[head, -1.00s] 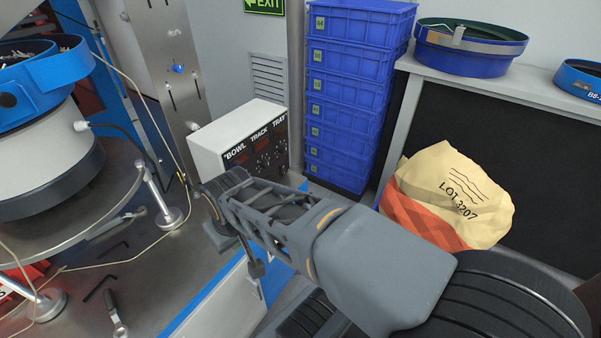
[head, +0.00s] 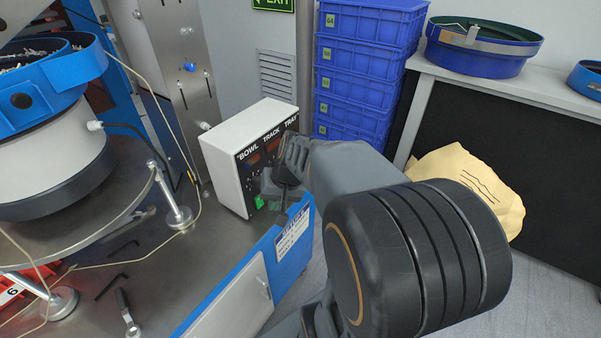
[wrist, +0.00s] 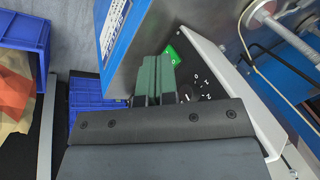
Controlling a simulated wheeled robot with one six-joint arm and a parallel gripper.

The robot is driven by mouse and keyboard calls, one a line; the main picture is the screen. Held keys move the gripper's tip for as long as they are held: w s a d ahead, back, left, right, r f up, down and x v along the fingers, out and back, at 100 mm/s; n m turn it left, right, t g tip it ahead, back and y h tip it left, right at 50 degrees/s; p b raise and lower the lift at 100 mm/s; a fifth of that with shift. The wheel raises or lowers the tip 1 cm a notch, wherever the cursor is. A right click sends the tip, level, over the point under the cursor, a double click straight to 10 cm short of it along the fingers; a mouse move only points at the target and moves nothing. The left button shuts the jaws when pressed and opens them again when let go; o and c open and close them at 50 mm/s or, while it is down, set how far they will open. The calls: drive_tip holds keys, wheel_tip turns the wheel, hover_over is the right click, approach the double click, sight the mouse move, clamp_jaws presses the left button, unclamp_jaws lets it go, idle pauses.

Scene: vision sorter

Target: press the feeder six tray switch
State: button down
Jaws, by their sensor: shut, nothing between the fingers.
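The white control box (head: 222,160) stands at the bench's edge. Its black front panel (head: 243,173) is marked BOWL, TRACK and TRAY. A green switch (head: 259,201) is low on the panel; it also shows in the wrist view (wrist: 176,57), just past the fingertips. My gripper (head: 272,188) is in front of the panel, shut and empty. In the wrist view its fingers (wrist: 155,62) are together beside the panel, with dials (wrist: 190,92) to their right. My arm and gripper hide the panel's right part under TRAY, so the tray switch cannot be made out. Contact cannot be told.
The blue-edged bench (head: 150,270) holds a bowl feeder (head: 45,150) at left and loose tools (head: 125,310). Blue crates (head: 365,60) are stacked behind my arm. A beige sack (head: 470,180) stands at right. A metal post (head: 180,80) rises behind the box.

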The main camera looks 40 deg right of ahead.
drive_tip(key=w+d+f+m+t, duration=0.1)
drive_tip(key=d+m, duration=0.3)
drive_tip(key=d, duration=0.6)
drive_tip(key=w+d+f+m+t, duration=0.2)
drive_tip(key=d+m+t, duration=0.2)
drive_tip(key=d, duration=0.7)
drive_tip(key=shift+w+d+m+p, duration=0.25)
drive_tip(key=shift+m+p, duration=0.15)
drive_tip(key=shift+m, duration=0.1)
drive_tip(key=x, duration=0.7)
drive_tip(key=w+r+x, duration=0.1)
drive_tip(key=x, duration=0.3)
drive_tip(key=shift+w+a+f+b, duration=0.1)
drive_tip(key=shift+w+a+b, duration=0.15)
drive_tip(key=shift+a+b, duration=0.15)
drive_tip(key=shift+w+a+f, duration=0.1)
drive_tip(key=shift+w+a, duration=0.05)
drive_tip(key=shift+w, duration=0.3)
drive_tip(key=shift+w+a+f, duration=0.1)
drive_tip(key=shift+w+a, duration=0.05)
drive_tip(key=shift+w, duration=0.3)
